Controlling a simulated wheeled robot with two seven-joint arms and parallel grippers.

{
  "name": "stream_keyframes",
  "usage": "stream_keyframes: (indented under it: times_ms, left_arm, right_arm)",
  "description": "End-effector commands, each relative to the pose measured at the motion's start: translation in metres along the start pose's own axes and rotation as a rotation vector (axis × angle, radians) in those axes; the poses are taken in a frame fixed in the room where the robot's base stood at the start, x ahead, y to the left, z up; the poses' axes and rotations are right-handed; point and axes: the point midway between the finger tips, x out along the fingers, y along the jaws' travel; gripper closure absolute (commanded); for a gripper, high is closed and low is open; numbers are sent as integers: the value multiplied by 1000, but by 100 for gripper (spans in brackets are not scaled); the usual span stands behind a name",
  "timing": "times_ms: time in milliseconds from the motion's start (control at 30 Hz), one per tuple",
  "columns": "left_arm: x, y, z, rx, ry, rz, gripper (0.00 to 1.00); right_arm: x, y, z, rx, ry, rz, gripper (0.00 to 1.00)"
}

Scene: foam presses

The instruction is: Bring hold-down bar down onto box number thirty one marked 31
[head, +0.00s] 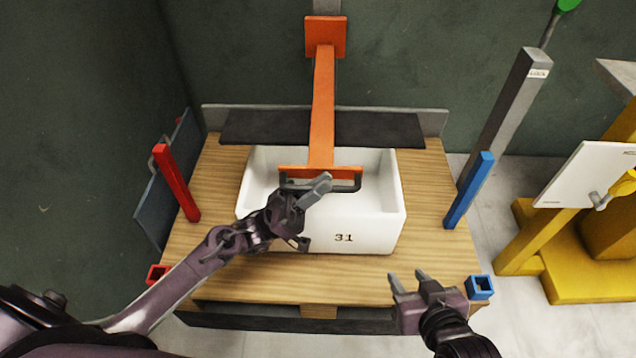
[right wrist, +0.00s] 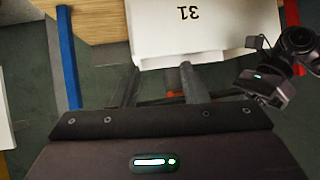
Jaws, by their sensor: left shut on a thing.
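The orange hold-down bar (head: 321,110) reaches from a post at the back out over the white box (head: 372,228) marked 31. A dark handle (head: 345,186) hangs at the bar's front end. My left gripper (head: 318,188) is shut on this handle, above the open box. The bar's front end is at about the height of the box's rim; I cannot tell whether it touches the box. My right gripper (head: 408,281) is open and empty in front of the box's right corner. The box, with its 31 upside down, also shows in the right wrist view (right wrist: 205,32).
The box stands on a wooden table (head: 210,262). A red post (head: 178,183) is at left and a blue post (head: 469,190) at right. A grey lever column (head: 508,105) marked LOCK and a yellow stand (head: 560,235) are further right. A black pad (head: 265,127) lies behind the box.

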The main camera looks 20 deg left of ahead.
Motion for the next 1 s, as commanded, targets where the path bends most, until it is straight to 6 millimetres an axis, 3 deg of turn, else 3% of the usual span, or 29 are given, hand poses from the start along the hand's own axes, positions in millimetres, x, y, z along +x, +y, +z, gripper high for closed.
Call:
stream_keyframes:
  times_ms: [100, 200, 400, 600, 967, 1000]
  left_arm:
    - [-8, -2, 8, -1, -1, -2, 100]
    - [-11, -3, 11, -1, -1, -1, 100]
    - [-15, -5, 15, -1, -1, -1, 100]
    - [-17, -5, 16, -1, -1, -1, 100]
    - [-16, -5, 16, -1, -1, -1, 100]
    - [-16, -5, 16, -1, -1, -1, 86]
  right_arm:
    - [0, 3, -42, -8, 188, 7, 60]
    - [-6, 5, -71, -14, 318, 11, 60]
    - [-19, 7, -109, -23, 495, 15, 60]
    - [-26, 7, -124, -26, 569, 16, 60]
    - [-28, 7, -127, -27, 581, 16, 60]
    - [-28, 7, -127, -27, 580, 16, 60]
